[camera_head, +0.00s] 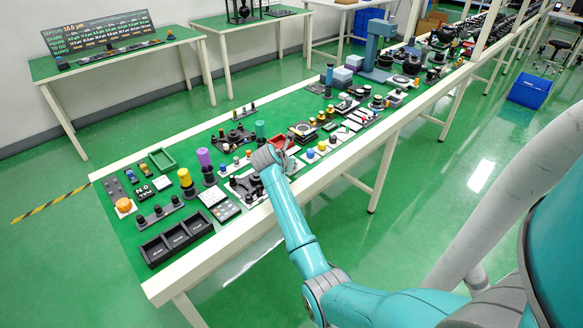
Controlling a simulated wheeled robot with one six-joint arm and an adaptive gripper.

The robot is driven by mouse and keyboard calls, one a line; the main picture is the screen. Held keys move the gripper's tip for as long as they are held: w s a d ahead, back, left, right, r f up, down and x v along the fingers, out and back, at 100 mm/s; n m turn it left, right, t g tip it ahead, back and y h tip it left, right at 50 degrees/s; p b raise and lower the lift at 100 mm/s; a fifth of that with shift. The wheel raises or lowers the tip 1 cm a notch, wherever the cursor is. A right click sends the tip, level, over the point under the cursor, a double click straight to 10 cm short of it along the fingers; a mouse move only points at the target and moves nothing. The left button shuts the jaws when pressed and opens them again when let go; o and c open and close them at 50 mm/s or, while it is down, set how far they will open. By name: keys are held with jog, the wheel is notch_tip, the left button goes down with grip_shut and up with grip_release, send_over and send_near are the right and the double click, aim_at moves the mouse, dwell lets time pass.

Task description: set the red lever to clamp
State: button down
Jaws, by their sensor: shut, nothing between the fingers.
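A small red part (279,142) shows just beyond the end of my arm, among the parts on the long green-topped bench (215,265). It may be the red lever, but at this size I cannot tell its shape or setting. My gripper (266,159) is over the middle of the bench, close to the red part in the picture. The grey wrist hides most of the fingers and part of what lies behind. I see nothing held, and I cannot tell whether the gripper touches the red part.
Yellow (186,180) and purple (205,163) cylinders stand to the left of my wrist. A black compartment tray (178,243) lies at the near left end. A teal upright machine (376,45) stands farther along. Open floor lies left of the bench.

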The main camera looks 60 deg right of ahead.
jog(key=shift+s+d, duration=0.35)
jog(key=shift+d, duration=0.35)
jog(key=shift+s+d, duration=0.3)
jog(key=shift+d, duration=0.35)
jog(key=shift+w, duration=0.2)
dwell(0.8)
